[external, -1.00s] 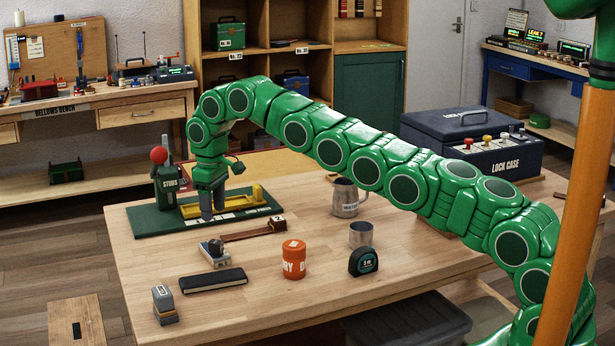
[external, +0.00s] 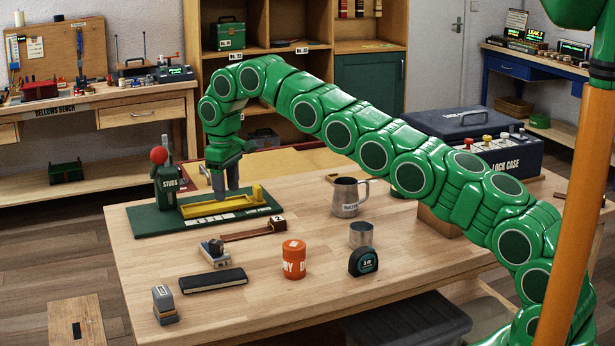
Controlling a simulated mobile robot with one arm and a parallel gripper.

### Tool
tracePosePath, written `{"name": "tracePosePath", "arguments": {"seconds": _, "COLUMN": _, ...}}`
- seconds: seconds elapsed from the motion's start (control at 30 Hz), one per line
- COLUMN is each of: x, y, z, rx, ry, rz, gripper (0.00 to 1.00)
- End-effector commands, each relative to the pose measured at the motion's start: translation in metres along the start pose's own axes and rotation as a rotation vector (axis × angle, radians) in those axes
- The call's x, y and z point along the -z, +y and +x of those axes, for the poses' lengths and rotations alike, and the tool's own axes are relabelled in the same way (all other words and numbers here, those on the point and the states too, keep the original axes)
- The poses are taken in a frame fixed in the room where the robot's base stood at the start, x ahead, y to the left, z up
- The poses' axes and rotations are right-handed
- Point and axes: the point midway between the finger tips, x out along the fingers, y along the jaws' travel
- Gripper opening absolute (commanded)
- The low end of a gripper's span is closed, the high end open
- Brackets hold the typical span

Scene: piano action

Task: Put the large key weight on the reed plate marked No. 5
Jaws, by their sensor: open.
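My gripper (external: 226,195) points down over the green board (external: 150,221), above or beside the yellow frame (external: 215,208) on it. Its fingers look empty, though the gap between them is hard to see from here. Pale marked strips (external: 228,216) lie along the board's front; their writing is too small to read, so I cannot pick out No. 5. I cannot tell for sure which thing is the large key weight. A small pale block with a dark knob (external: 214,249) stands in front of the board, and a grey block (external: 165,304) stands at the table's front left corner.
A stand marked STUDS (external: 166,186) with a red ball rises left of my gripper. A wooden strip (external: 250,234), an orange can (external: 294,260), a black case (external: 213,280), a tape measure (external: 363,261), a cup (external: 361,235) and a mug (external: 346,197) stand on the table (external: 320,305).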

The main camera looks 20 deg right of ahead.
Motion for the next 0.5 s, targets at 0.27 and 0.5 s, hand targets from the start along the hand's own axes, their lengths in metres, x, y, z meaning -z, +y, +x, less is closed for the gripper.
{"name": "tracePosePath", "arguments": {"seconds": 0.27, "x": -0.045, "y": 0.039, "z": -0.041, "rx": -0.024, "ry": -0.020, "rz": 0.087, "gripper": 0.55}}
{"name": "tracePosePath", "arguments": {"seconds": 0.5, "x": -0.090, "y": 0.065, "z": -0.070, "rx": -0.036, "ry": -0.038, "rz": 0.160, "gripper": 0.55}}
